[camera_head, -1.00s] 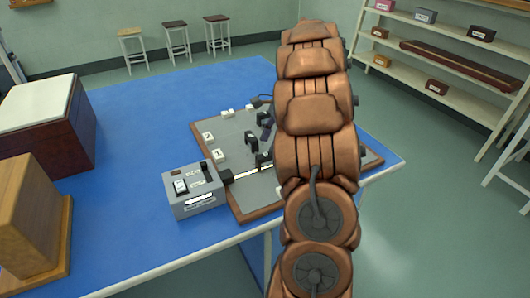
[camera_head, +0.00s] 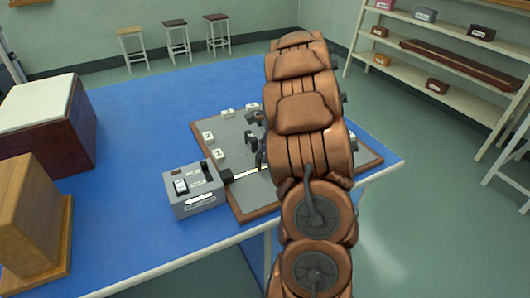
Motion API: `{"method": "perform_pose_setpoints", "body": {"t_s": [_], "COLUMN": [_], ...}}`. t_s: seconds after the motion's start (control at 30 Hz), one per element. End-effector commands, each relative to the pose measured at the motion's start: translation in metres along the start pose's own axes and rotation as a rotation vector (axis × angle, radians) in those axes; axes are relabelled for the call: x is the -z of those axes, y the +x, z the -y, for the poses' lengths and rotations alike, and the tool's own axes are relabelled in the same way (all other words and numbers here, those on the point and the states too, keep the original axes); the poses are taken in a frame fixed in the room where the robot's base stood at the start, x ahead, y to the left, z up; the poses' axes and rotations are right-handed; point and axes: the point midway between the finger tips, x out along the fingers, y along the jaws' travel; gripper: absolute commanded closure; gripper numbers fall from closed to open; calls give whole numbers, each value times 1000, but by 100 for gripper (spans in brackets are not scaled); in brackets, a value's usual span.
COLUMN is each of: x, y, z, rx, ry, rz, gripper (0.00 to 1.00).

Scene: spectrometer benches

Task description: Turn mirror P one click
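A grey board with a brown wooden rim (camera_head: 240,216) lies on the blue bench and carries small black mounts. One dark mount (camera_head: 261,152) shows at the left edge of my arm. I cannot tell which mount is mirror P, as the labels are too small to read and my copper arm covers the right part of the board. A dark piece (camera_head: 254,116) juts out beside the arm above the board; it may be part of my gripper. The fingertips cannot be made out.
A grey instrument box (camera_head: 196,207) stands at the board's left front corner, with a pale strip leading from it. White labelled blocks (camera_head: 208,137) sit along the board's left side. A wooden box (camera_head: 30,215) and a white-topped chest (camera_head: 60,140) stand left. The blue bench (camera_head: 140,130) between is clear.

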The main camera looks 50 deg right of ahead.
Motion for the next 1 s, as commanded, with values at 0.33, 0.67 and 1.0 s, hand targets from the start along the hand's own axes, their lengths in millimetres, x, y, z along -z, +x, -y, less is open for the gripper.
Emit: {"method": "perform_pose_setpoints", "body": {"t_s": [0.33,0.67,1.0], "x": [0,0,0], "y": [0,0,1], "z": [0,0,0], "rx": [0,-23,-114], "ry": [0,-56,-281], "rz": [0,1,1], "gripper": [100,100,100]}}
